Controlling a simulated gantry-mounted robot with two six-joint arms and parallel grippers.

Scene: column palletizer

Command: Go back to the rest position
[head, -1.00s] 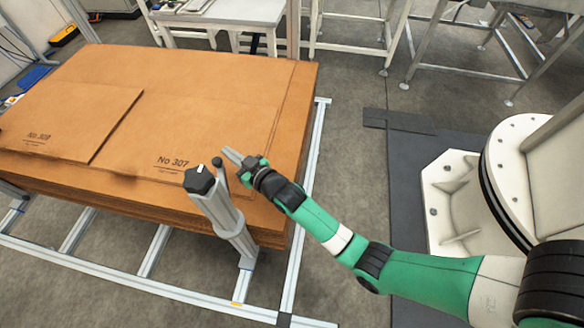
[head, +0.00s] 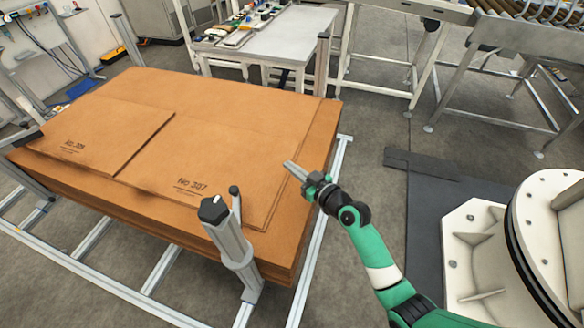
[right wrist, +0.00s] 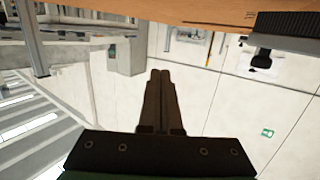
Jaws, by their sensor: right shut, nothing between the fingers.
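My right gripper (head: 297,172) is over the right part of the cardboard stack in the head view. Its green and black arm comes in from the lower right. In the right wrist view its two fingers (right wrist: 160,88) are together with nothing between them. The stack of brown cardboard sheets (head: 262,120) lies on a metal frame (head: 312,262), with "No 307" printed on one sheet. I cannot tell whether the gripper touches the stack. My left gripper is not in view.
A grey post with a black knob (head: 229,240) stands at the stack's near right corner. A white table (head: 283,35) with small items is behind the stack, and a roller conveyor (head: 510,28) is at the upper right. Grey floor (head: 375,130) is clear right of the stack.

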